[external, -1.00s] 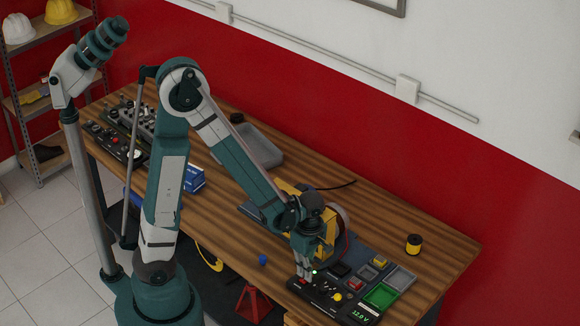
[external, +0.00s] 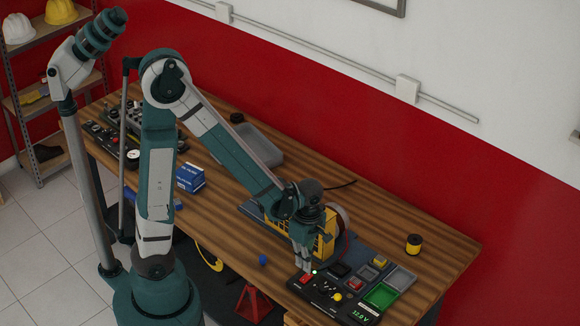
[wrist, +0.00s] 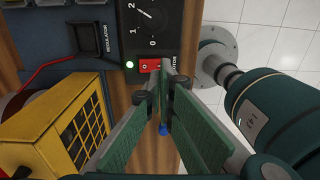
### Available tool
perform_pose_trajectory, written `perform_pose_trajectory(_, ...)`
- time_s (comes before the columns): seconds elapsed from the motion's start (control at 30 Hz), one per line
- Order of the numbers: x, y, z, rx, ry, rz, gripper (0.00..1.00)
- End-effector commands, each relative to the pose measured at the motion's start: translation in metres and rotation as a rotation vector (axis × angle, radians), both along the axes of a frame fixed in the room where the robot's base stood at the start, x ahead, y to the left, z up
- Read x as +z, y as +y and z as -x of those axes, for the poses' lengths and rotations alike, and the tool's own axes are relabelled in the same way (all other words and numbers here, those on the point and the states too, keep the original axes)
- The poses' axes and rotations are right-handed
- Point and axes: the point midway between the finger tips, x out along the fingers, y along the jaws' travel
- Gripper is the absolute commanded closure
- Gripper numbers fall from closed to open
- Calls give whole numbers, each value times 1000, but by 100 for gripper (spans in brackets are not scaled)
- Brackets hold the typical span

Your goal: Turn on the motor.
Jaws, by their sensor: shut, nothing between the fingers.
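The dark control panel (external: 322,293) lies at the bench's front right edge. In the wrist view it shows a dial (wrist: 150,15) marked 0, 1, 2, a red rocker switch (wrist: 148,65) labelled MOTOR and a lit green lamp (wrist: 129,65) beside it. The yellow motor housing (wrist: 62,122) stands left of my fingers in that view; it is partly hidden behind my gripper in the external view (external: 323,244). My gripper (external: 304,269) is shut and empty, pointing down at the panel by the red switch. Its fingertips (wrist: 163,80) are close to the switch; contact cannot be told.
A display (external: 361,317) on the panel reads 12.0 V. A blue ball (external: 263,260) is near the front edge. A yellow-black spool (external: 413,244) stands farther right.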

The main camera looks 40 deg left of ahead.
Motion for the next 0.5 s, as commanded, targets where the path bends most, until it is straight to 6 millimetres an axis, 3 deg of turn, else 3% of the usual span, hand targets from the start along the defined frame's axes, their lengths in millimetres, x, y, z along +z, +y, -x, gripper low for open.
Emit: perform_pose_trajectory(0.5,49,0,7,0,0,0,100)
